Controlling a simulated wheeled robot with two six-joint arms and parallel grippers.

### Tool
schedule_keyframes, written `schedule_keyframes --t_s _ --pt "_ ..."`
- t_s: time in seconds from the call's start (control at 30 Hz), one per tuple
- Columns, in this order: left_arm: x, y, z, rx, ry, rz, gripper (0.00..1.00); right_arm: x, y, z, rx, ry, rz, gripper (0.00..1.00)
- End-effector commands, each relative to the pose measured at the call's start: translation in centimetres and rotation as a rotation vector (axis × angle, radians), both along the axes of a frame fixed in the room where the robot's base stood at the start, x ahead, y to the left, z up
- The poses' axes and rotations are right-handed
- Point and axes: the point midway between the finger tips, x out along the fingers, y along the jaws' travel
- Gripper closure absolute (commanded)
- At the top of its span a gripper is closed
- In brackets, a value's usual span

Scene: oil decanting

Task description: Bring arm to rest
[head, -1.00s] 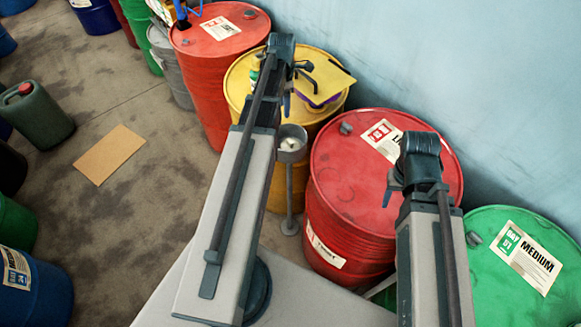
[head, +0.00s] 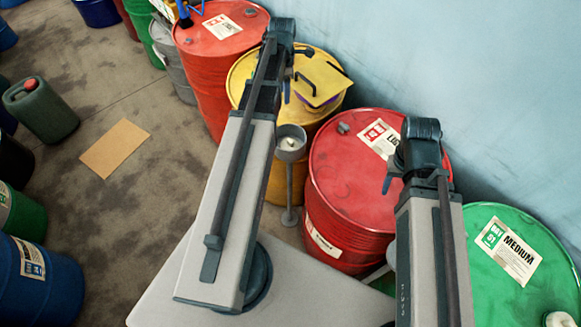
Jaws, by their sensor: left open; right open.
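My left arm reaches up the middle of the head view, with its dark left gripper (head: 287,85) in front of the yellow drum (head: 247,68). The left gripper is open and looks empty. Its fingers are partly hidden by the wrist. My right arm rises at the lower right, and its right gripper (head: 391,172) hangs over the red drum (head: 345,190) at centre right. The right gripper is open and looks empty. It is seen nearly edge-on, so its gap to the lid cannot be told.
A yellow plate-like piece with a dark handle (head: 325,80) lies on the yellow drum. A grey cup-topped stand (head: 290,150) is beside my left arm. A green drum (head: 480,255) is at right, another red drum (head: 215,70) behind. A cardboard sheet (head: 115,148) lies on open floor.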

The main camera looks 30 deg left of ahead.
Motion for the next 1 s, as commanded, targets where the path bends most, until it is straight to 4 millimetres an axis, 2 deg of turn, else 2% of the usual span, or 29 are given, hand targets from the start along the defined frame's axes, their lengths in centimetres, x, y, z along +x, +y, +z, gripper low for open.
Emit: schedule_keyframes --t_s 0.3,0.37,0.43,0.57,0.67,0.8,1.0 --pt "0.0 -0.1 -0.1 0.0 0.0 -0.005 0.45 0.0 0.0 -0.1 0.0 0.0 0.0 0.5" --pt "-0.1 -0.7 -0.5 0.001 0.001 -0.039 0.45 0.0 0.0 -0.5 0.0 0.0 0.0 0.5" --pt "-0.5 -2.3 -1.5 0.002 0.004 -0.133 0.45 0.0 0.0 -1.5 0.0 0.0 0.001 0.5" --pt "-1.8 -7.5 -4.7 0.01 0.016 -0.481 0.45 0.0 0.0 -4.7 -0.001 -0.001 0.003 0.5" --pt "-3.4 -12.1 -7.3 0.017 0.03 -0.825 0.45 0.0 0.0 -7.3 -0.001 -0.001 0.004 0.5" --pt "-6.1 -17.9 -10.6 0.019 0.053 -1.308 0.45 0.1 0.0 -10.6 -0.001 -0.002 0.007 0.5" --pt "-10.8 -24.7 -15.1 0.017 0.093 -1.981 0.45 0.1 0.0 -15.2 -0.002 -0.003 0.011 0.5"
